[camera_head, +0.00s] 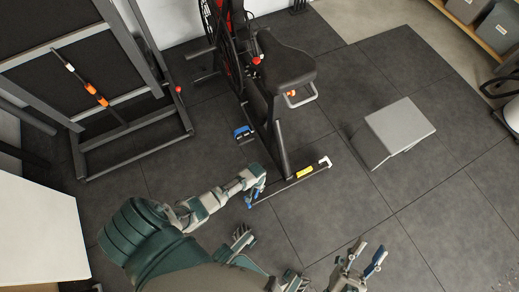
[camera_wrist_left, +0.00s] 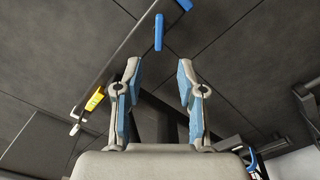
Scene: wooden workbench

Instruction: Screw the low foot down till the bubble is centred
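The exercise bike's dark rear bar (camera_head: 288,187) lies across the floor. A yellow piece (camera_head: 305,172), perhaps the level, sits on it near a white end piece (camera_head: 325,162). Its bubble is too small to read. In the left wrist view, an upright blue piece (camera_wrist_left: 158,32), perhaps the foot's screw, stands near the bar's other end, close to a blue end piece (camera_wrist_left: 184,4). My left gripper (camera_wrist_left: 158,85) is open and empty, the upright blue piece ahead between its fingertips, apart from them. My right gripper (camera_head: 364,257) is open and empty over the floor.
The bike's seat (camera_head: 285,68) and frame rise behind the bar. A grey step box (camera_head: 400,130) stands to the right, a dark metal rack (camera_head: 130,95) to the left. A white surface (camera_head: 40,230) is at the lower left. Tiled floor (camera_head: 350,205) right of the bar is clear.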

